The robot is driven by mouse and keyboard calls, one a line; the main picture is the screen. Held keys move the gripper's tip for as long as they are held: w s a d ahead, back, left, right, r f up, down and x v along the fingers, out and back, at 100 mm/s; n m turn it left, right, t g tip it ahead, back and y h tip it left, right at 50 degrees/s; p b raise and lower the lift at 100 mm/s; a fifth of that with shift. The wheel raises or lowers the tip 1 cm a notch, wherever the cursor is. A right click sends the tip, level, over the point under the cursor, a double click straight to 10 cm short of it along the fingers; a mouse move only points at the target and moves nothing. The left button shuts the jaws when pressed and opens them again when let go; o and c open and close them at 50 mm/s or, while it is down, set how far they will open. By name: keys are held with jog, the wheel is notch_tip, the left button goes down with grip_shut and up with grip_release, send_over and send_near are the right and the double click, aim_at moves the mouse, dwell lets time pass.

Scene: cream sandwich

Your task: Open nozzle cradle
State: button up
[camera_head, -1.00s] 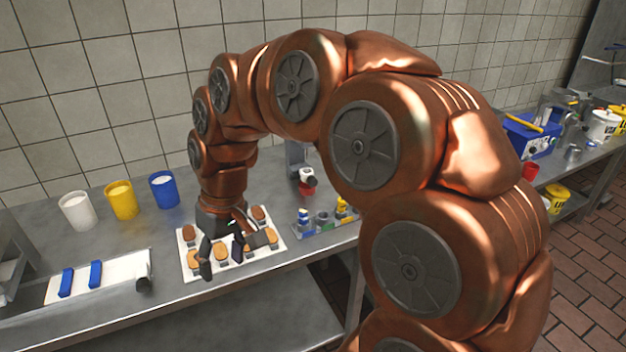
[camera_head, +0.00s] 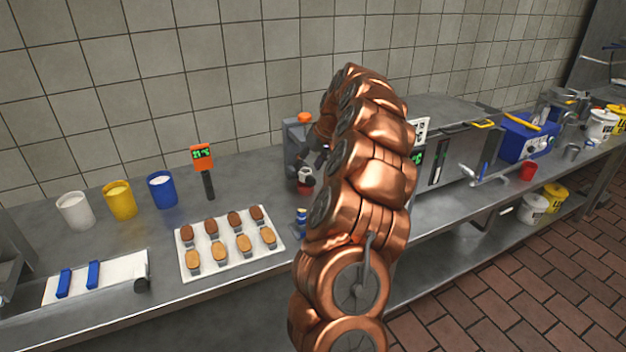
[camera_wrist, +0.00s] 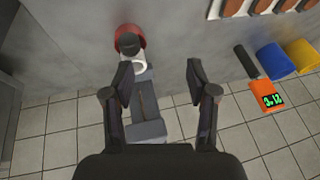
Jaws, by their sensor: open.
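A grey upright stand (camera_head: 291,145) with an orange knob (camera_head: 305,118) stands against the wall at the back of the counter. It has a dark nozzle-like part with a small red cup (camera_head: 306,176) below it. I take this stand for the nozzle cradle. My gripper (camera_head: 320,158) is beside it, largely hidden behind my arm in the head view. In the wrist view my gripper (camera_wrist: 161,85) is open and empty, its fingers on either side of the stand's grey body (camera_wrist: 148,128). The red cup (camera_wrist: 129,30) and a whitish ring (camera_wrist: 133,66) show beyond the left fingertip. Contact is not visible.
A white tray (camera_head: 222,257) of brown and tan biscuits lies front left of the stand. An orange display on a post (camera_head: 203,157) stands behind it. White, yellow and blue cups (camera_head: 162,188) line the left.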

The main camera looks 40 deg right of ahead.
send_near(313, 179)
notch_tip(313, 179, down, 2)
jog(key=shift+m, duration=0.3)
jog(key=shift+w+p+x, duration=0.2)
jog(key=shift+p+x, duration=0.4)
jog(key=shift+x, duration=1.5)
jog(key=shift+w+p+x, duration=0.25)
jog(key=shift+p+x, duration=0.35)
jog(key=shift+x, duration=1.45)
jog(key=shift+r, duration=0.2)
grip_shut()
